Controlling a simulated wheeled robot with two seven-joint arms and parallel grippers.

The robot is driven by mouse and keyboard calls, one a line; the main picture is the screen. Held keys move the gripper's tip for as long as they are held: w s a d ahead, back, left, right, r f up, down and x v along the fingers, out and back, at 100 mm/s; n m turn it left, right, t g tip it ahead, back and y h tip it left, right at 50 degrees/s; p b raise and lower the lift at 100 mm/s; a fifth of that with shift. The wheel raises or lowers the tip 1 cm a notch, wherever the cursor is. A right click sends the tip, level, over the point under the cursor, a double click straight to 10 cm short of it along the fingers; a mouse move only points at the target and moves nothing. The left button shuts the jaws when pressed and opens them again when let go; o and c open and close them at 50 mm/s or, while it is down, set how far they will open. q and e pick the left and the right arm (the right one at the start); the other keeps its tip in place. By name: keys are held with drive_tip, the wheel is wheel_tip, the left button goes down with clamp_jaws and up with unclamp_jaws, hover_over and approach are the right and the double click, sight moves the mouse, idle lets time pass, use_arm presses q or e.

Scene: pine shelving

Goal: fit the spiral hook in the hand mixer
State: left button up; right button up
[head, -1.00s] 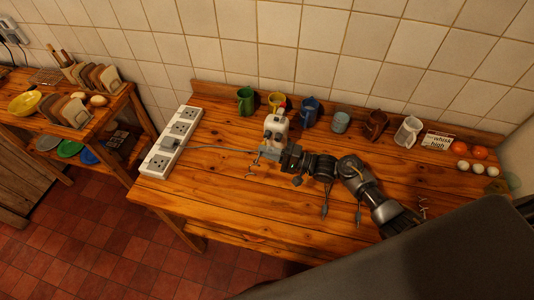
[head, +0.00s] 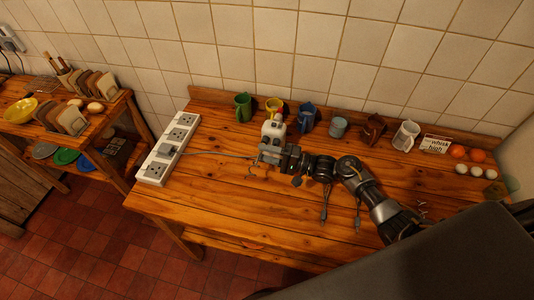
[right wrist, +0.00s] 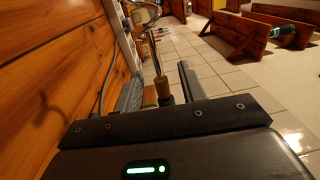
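The white hand mixer (head: 273,130) is on the table, just behind my right gripper (head: 263,154) in the head view. A thin metal hook (head: 251,171) shows left of the fingertips, low over the table; its contact with the table is unclear. In the right wrist view my right gripper (right wrist: 160,82) has its fingers apart. A slim metal shaft (right wrist: 157,62) with a brass-coloured collar runs between them, with a curl of metal beyond. I see no clear contact between fingers and shaft. My left gripper is out of view.
A white power strip (head: 168,148) lies at the table's left end, with a grey cable (head: 215,154) running toward the mixer. Mugs stand along the back, including a green one (head: 243,106). A sign (head: 437,143) and eggs are at right. The front left table is clear.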

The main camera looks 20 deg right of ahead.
drive_tip(key=r+b+v, duration=0.1)
drive_tip(key=b+v, duration=0.2)
drive_tip(key=v, duration=0.7)
drive_tip(key=shift+s+d+f, duration=0.3)
drive_tip(key=shift+s+f, duration=0.05)
drive_tip(key=shift+f, duration=0.15)
